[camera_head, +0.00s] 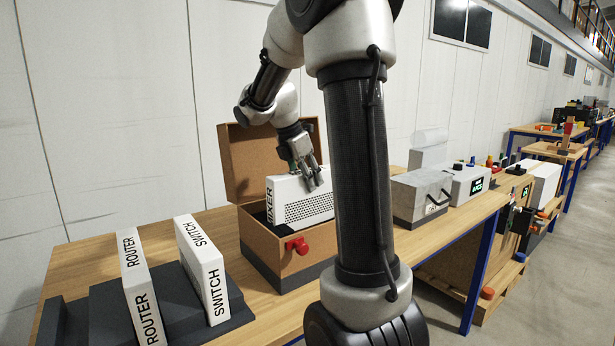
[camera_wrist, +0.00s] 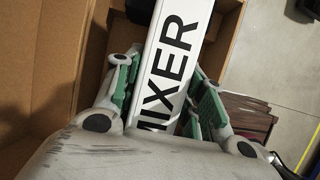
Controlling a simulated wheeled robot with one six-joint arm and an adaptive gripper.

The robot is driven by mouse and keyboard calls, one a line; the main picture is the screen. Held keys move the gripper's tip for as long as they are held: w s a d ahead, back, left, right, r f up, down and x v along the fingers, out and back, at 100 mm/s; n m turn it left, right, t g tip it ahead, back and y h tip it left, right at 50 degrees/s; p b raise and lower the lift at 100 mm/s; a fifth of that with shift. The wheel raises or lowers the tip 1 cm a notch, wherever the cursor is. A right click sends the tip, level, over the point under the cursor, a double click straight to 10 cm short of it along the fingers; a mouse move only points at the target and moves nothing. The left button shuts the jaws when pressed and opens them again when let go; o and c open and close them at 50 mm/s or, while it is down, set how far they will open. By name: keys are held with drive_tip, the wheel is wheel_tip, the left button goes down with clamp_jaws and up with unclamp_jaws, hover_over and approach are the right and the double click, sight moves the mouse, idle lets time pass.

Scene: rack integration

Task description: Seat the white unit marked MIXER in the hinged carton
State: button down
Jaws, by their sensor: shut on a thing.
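The white MIXER unit (camera_head: 304,208) is upright in the hinged carton, with its lower part below the carton's rim. Its lettered narrow face and perforated side show in the head view. The brown carton (camera_head: 262,240) stands on the wooden table with its lid (camera_head: 255,165) raised at the back. My gripper (camera_head: 309,178) is at the top of the unit, shut on it. In the wrist view, green-padded fingers lie on both sides of the unit (camera_wrist: 172,62), inside the carton walls (camera_wrist: 225,50). The unit's underside is hidden, so I cannot tell whether it touches the carton floor.
A dark rack (camera_head: 178,303) at the front left holds a white ROUTER unit (camera_head: 140,285) and a white SWITCH unit (camera_head: 205,268). A red latch (camera_head: 297,246) sits on the carton's front. A grey case (camera_head: 420,198) stands to the right on the table.

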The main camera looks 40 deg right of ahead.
sight(307, 192)
drive_tip(key=shift+f, duration=2.15)
drive_tip(key=c, duration=0.8)
unclamp_jaws()
drive_tip(key=v, duration=1.2)
